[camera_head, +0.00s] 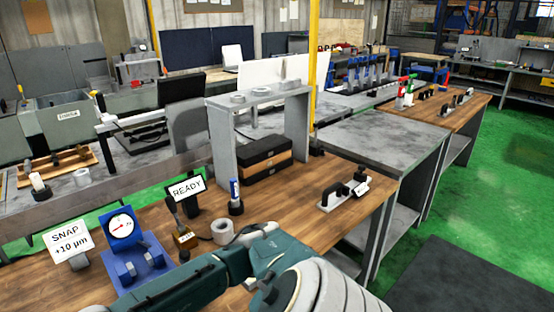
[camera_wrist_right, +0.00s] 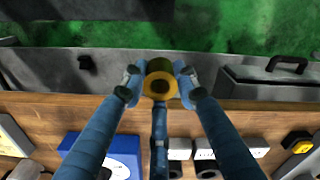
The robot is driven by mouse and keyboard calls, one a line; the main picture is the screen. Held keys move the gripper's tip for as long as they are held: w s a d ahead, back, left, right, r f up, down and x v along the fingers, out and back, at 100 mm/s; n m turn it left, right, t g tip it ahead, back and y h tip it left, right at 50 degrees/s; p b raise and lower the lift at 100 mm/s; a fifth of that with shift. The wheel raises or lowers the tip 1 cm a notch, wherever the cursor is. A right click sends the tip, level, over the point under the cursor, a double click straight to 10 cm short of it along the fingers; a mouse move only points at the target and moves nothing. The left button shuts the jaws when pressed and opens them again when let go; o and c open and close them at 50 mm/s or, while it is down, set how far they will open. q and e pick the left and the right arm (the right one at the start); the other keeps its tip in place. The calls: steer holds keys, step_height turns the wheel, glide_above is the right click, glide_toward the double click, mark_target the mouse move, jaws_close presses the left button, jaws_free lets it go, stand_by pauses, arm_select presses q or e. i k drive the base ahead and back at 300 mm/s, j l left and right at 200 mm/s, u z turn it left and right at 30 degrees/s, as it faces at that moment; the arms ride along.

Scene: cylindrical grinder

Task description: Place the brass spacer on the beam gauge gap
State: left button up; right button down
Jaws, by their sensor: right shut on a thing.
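A blue dial gauge (camera_head: 124,226) stands at the left of the wooden bench in the head view, beside a "SNAP +10 µm" sign (camera_head: 68,237). I cannot tell whether this is the beam gauge, and its gap is not clear. A blue body (camera_wrist_right: 112,148) shows at lower left in the wrist view, apart from the spacer. My left gripper is not in view.
A grey stand (camera_head: 222,150) rises behind. Bare wood (camera_head: 290,205) lies right of the marker.

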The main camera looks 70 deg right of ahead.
mark_target(348, 189)
steer(key=k+l, duration=0.2)
steer(key=l, duration=0.2)
steer(key=k+l+u, duration=0.1)
steer(key=l, duration=0.25)
steer(key=k+l+u, duration=0.1)
steer(key=k+l, duration=0.4)
steer(key=l, duration=0.25)
steer(key=k+l+u, duration=0.35)
steer(key=k+l, duration=0.3)
steer(key=l, duration=0.35)
steer(key=k+l+u, duration=0.35)
steer(key=k+l, duration=0.45)
steer(key=k+l+u, duration=0.1)
steer(key=k+l, duration=0.15)
steer(key=l, duration=0.2)
steer(key=k+l+u, duration=0.1)
steer(key=k+l, duration=0.2)
steer(key=l, duration=0.15)
steer(key=k+l+u, duration=0.1)
steer(key=k+l, duration=0.2)
steer(key=l, duration=0.1)
